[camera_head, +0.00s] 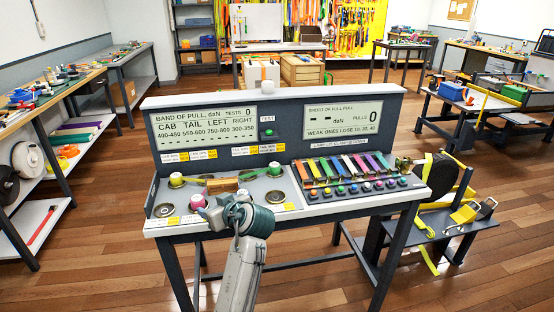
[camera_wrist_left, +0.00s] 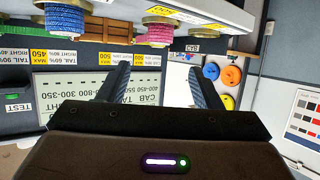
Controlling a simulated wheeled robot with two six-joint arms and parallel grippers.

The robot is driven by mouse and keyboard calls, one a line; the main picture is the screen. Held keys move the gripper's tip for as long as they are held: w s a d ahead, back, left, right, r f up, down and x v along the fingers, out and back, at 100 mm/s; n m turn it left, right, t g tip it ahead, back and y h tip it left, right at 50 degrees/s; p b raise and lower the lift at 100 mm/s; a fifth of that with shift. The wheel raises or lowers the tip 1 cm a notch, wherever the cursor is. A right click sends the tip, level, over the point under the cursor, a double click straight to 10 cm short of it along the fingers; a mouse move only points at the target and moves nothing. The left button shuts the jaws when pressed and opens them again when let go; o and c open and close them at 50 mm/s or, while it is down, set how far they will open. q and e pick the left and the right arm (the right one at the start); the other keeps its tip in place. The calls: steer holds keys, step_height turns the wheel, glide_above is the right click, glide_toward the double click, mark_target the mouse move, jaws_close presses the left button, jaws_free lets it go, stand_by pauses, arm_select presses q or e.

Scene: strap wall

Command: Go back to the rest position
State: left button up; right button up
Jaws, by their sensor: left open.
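My left gripper (camera_head: 236,207) is over the front left part of the test bench (camera_head: 300,209), its arm rising from the bottom of the head view. The wrist and arm hide most of its jaws there. In the left wrist view the two dark fingers (camera_wrist_left: 160,80) stand well apart with nothing held between them. That view is turned, with the bench's labels upside down. A blue strap spool (camera_wrist_left: 65,18) and a pink strap spool (camera_wrist_left: 158,32) show beyond the fingers. My right gripper is in neither view.
The bench's upright display panel (camera_head: 204,127) stands behind the gripper. A row of coloured strap pieces (camera_head: 350,166) lies at its right. A black reel (camera_head: 440,176) stands to the right. A cluttered side table (camera_head: 40,105) is at the left. Wooden floor is open between.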

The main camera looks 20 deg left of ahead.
arm_select(q)
steer(key=s+d+f+m+g+h, duration=0.15)
steer(key=s+f+m+h, duration=0.45)
steer(key=s+f, duration=1.05)
steer(key=s+d+f+m+g+h, duration=0.1)
steer(key=s+d+f+m+h, duration=0.15)
steer(key=s, duration=0.65)
steer(key=s+d+f+m+g+h, duration=0.15)
steer(key=s+d+m, duration=0.25)
steer(key=s, duration=0.5)
step_height(320, 180, down, 23)
steer(key=a, duration=0.2)
steer(key=s+f, duration=0.6)
steer(key=f, duration=0.4)
steer(key=s+a+f+g, duration=0.1)
steer(key=s+f, duration=0.5)
steer(key=f, duration=0.4)
steer(key=shift+a+f+g+h, duration=0.25)
steer(key=shift+f+g+h, duration=0.05)
steer(key=shift+f+h, duration=0.1)
jaws_close()
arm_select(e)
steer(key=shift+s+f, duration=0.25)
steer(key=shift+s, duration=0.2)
